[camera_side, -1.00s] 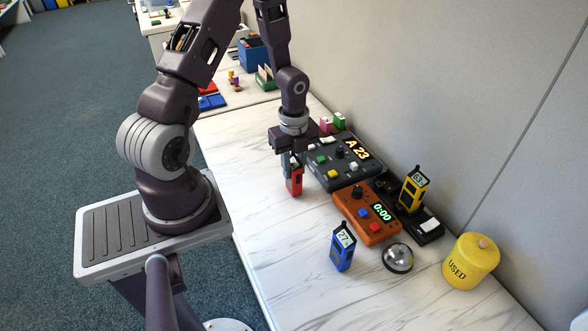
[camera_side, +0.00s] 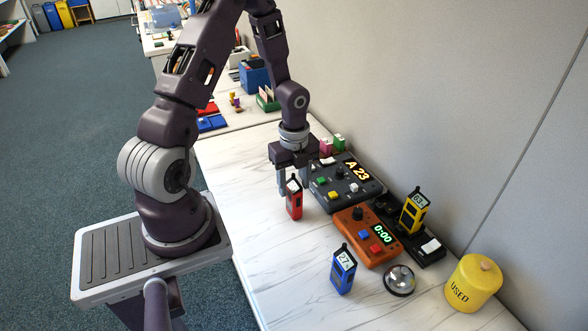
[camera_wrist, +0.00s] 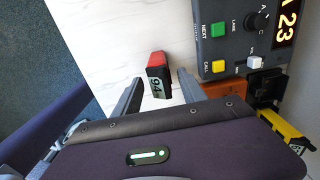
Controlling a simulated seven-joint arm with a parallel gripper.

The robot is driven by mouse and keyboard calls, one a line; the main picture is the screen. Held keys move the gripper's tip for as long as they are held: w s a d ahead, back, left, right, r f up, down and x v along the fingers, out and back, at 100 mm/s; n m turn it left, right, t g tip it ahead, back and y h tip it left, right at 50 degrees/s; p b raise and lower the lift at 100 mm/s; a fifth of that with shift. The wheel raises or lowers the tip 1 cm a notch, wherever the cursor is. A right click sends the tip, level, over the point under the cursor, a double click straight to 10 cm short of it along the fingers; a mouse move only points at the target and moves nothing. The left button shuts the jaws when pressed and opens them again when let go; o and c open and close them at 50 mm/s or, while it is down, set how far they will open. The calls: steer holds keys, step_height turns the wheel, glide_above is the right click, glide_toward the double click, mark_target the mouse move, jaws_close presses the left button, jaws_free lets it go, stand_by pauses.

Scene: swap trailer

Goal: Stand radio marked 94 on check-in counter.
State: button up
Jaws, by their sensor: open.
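The radio marked 94 (camera_side: 294,203) is red with a dark top and a white label; it stands upright on the white marble-look counter (camera_side: 240,185). In the wrist view the radio (camera_wrist: 158,75) shows its "94" label. My gripper (camera_side: 293,186) is open above and around it, pointing down. In the wrist view the gripper's fingers (camera_wrist: 160,78) lie apart on either side of the radio, with gaps showing. Whether the counter carries a check-in sign cannot be seen.
A grey console (camera_side: 345,183) reading "A 23" stands close right of the radio. An orange timer box (camera_side: 365,237), a blue radio marked 27 (camera_side: 343,270), a yellow radio (camera_side: 414,212), a bell (camera_side: 399,280) and a yellow USED tin (camera_side: 473,283) stand nearer. The counter's left part is clear.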

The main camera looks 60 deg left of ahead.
steer(key=s+d+r+n+t+y, duration=0.1)
steer(key=d+r+n, duration=0.3)
steer(key=r, duration=0.6)
steer(key=s+d+r+n+t+y, duration=0.1)
steer(key=s+d+r+n, duration=0.15)
steer(key=r, duration=0.85)
steer(key=s+d+r+n+t+h, duration=0.2)
steer(key=s+d+r+n+t, duration=0.1)
steer(key=s+d+r+n, duration=0.4)
steer(key=s+d+n, duration=0.3)
steer(key=n, duration=0.1)
steer(key=shift+t, duration=0.3)
